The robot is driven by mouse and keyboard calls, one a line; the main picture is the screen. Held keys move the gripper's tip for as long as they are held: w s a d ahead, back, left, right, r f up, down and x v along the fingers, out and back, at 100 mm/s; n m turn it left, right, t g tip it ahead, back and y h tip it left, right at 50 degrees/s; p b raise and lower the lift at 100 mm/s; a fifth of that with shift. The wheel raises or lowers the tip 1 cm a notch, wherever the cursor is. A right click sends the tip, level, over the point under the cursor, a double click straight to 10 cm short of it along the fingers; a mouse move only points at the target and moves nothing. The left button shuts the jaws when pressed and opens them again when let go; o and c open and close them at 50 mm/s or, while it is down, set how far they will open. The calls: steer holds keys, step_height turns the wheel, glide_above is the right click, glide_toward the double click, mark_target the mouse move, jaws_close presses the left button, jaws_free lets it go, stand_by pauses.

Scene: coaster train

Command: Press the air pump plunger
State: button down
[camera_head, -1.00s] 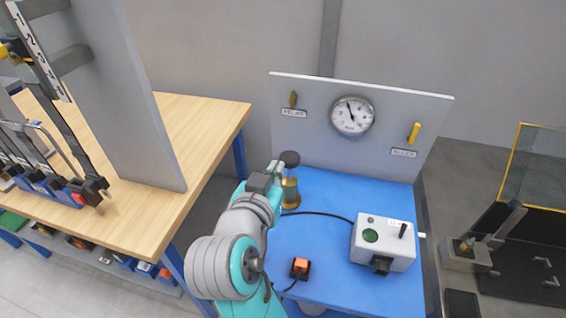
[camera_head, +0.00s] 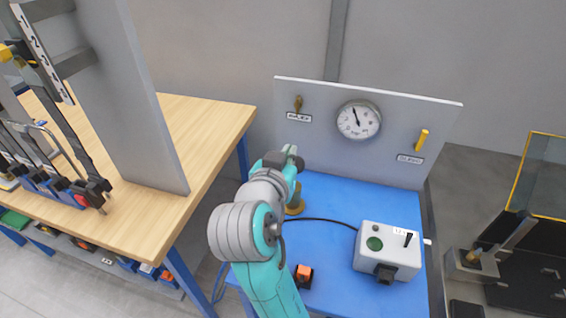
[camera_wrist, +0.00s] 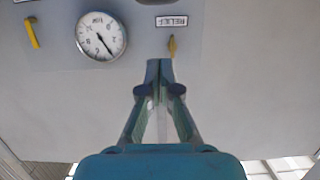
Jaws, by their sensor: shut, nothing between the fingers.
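The air pump (camera_head: 296,206) is a brass cylinder at the left rear of the blue table. In the head view only its lower part shows; my gripper and wrist hide its upper part and dark plunger knob. My gripper (camera_head: 292,152) is over the pump in that view, in front of the grey panel. I cannot tell whether it touches the plunger. In the wrist view my gripper (camera_wrist: 160,68) has its fingertips together and empty, pointing toward the panel. The plunger is not seen there.
The grey panel (camera_head: 330,105) carries a pressure gauge (camera_head: 358,120), a brass relief lever (camera_head: 298,103) and a yellow handle (camera_head: 421,140). A white control box (camera_head: 388,252) and an orange-topped switch (camera_head: 303,273) stand on the blue table (camera_head: 335,195). A wooden bench (camera_head: 205,120) is at left.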

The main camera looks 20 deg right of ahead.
steer(key=x, duration=0.3)
steer(key=shift+w+d, duration=0.15)
step_height(320, 180, down, 2)
steer(key=shift+w+d+f, duration=0.1)
steer(key=shift+w+f, duration=0.1)
steer(key=shift+f, duration=0.95)
steer(key=shift+f, duration=2.95)
